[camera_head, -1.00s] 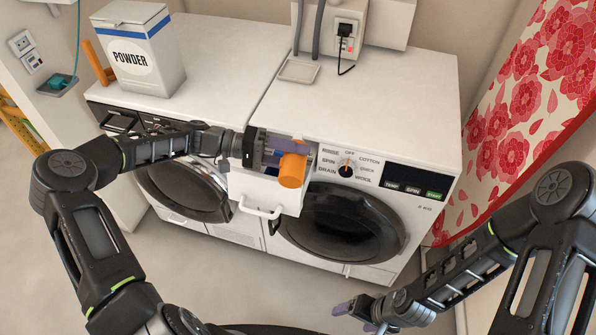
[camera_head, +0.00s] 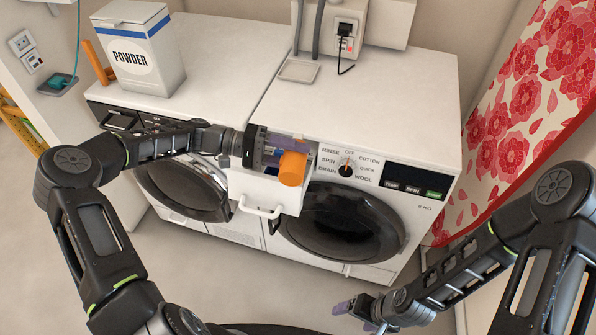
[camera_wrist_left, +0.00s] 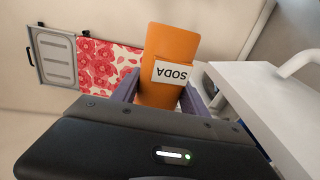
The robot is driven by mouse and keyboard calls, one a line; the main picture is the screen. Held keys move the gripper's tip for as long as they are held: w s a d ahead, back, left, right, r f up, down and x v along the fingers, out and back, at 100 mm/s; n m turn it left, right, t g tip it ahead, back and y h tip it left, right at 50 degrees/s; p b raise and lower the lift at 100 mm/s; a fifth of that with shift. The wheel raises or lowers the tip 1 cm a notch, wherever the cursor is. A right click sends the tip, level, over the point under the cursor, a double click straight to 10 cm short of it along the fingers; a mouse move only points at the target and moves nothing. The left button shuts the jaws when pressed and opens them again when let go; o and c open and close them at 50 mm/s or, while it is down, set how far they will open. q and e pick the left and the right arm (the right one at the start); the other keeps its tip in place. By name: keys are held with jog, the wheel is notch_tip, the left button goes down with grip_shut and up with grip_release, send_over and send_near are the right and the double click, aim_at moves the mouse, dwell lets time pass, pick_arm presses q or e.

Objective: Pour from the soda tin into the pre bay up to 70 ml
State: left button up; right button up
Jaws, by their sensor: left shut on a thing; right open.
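The orange soda tin (camera_head: 292,168) is held tilted over the pulled-out white dispenser drawer (camera_head: 255,190) of the right-hand washing machine. My left gripper (camera_head: 279,153) is shut on it. In the left wrist view the tin (camera_wrist_left: 158,55), with its white SODA label upside down, sits between the purple fingers, and the drawer is close on the right. The pre bay, any liquid level and any stream cannot be made out; the tin and gripper cover much of the drawer. My right gripper (camera_head: 354,309) is open and empty, low in front of the machines.
A POWDER box (camera_head: 140,52) stands on the left machine. A small tray (camera_head: 299,71) lies on the right machine's top, which is otherwise mostly clear. The drawer handle (camera_head: 262,212) sticks out in front. A red floral ironing board (camera_head: 525,105) leans at the right.

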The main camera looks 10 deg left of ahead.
pick_arm(q)
jog(key=shift+w+f+n, duration=0.1)
jog(key=shift+f+n, duration=0.1)
jog(key=shift+n, duration=0.1)
dwell(0.4)
jog(key=shift+r, duration=0.4)
jog(key=shift+s+f+m+t+b, duration=0.3)
jog(key=shift+f+m+b, duration=0.3)
jog(key=shift+m, duration=0.5)
jog(key=shift+s+r+m+p, duration=0.4)
jog(key=shift+r+m+p, duration=0.1)
jog(key=shift+r+p, duration=0.2)
jog(key=shift+w+f, duration=0.1)
jog(key=shift+f, duration=0.05)
jog(key=shift+d, duration=0.1)
